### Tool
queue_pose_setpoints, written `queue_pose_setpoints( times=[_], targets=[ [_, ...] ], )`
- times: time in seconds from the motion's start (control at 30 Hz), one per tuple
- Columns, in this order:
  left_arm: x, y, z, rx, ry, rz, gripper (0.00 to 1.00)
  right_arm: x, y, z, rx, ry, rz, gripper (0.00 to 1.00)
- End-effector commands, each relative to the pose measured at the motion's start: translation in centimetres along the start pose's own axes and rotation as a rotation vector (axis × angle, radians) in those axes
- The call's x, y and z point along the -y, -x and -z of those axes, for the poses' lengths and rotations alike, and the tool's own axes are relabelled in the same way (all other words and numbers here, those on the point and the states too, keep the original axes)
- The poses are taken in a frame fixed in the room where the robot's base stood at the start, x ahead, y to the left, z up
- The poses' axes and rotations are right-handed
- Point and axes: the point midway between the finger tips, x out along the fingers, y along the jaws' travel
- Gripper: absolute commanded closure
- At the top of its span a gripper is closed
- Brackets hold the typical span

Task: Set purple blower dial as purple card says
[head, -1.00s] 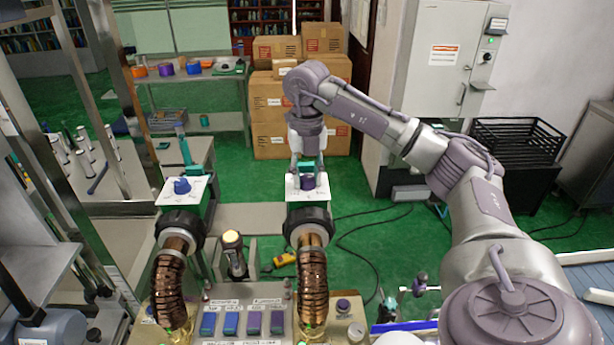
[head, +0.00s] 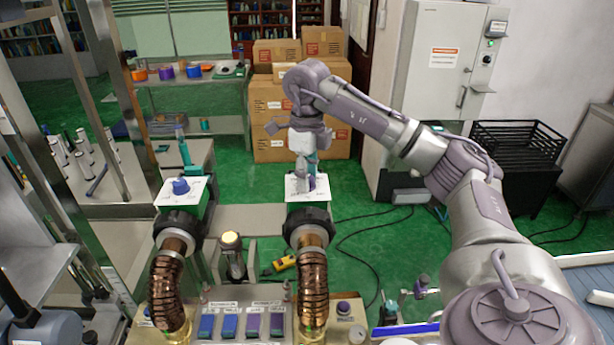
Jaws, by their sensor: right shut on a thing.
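The purple blower dial (head: 311,184) sits on a white plate (head: 294,194) on top of the right-hand blower, above a coiled copper-coloured hose. My right gripper (head: 306,182) points down from above and is shut on this dial, its fingers partly covering it. The dial's pointer and the plate's marks are too small to read. A panel at the bottom carries blue cards (head: 207,326) and purple cards (head: 253,325); their writing is not legible. My left gripper is not in view.
A second blower with a blue dial (head: 181,187) stands to the left. A lamp-topped post (head: 231,240) is between the blowers, and a yellow tool (head: 284,263) lies behind. Cardboard boxes (head: 270,115) and a grey cabinet (head: 440,60) stand farther back.

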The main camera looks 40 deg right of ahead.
Motion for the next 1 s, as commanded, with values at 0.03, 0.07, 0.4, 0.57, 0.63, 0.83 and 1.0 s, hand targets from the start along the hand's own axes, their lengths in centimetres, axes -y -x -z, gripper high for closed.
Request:
queue_pose_setpoints(
  times=[0.03,0.07,0.4,0.57,0.63,0.83,1.0],
  targets=[
    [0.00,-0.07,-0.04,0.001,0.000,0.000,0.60,0.05,0.08,-0.02,0.003,0.041,0.001,1.00],
    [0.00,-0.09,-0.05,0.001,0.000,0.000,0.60,0.05,0.08,-0.02,0.003,0.070,0.001,1.00],
    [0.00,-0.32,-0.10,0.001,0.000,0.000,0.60,0.05,0.10,-0.03,0.003,0.392,0.002,1.00],
    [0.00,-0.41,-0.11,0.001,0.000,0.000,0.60,0.05,0.12,-0.04,0.004,0.542,0.002,1.00],
    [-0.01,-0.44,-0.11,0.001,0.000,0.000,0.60,0.05,0.12,-0.04,0.004,0.603,0.002,1.00],
    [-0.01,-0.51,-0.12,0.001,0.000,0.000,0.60,0.05,0.14,-0.05,0.004,0.756,0.003,1.00],
    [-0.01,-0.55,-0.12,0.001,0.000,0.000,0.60,0.05,0.15,-0.05,0.004,0.851,0.003,1.00]
  ],
)
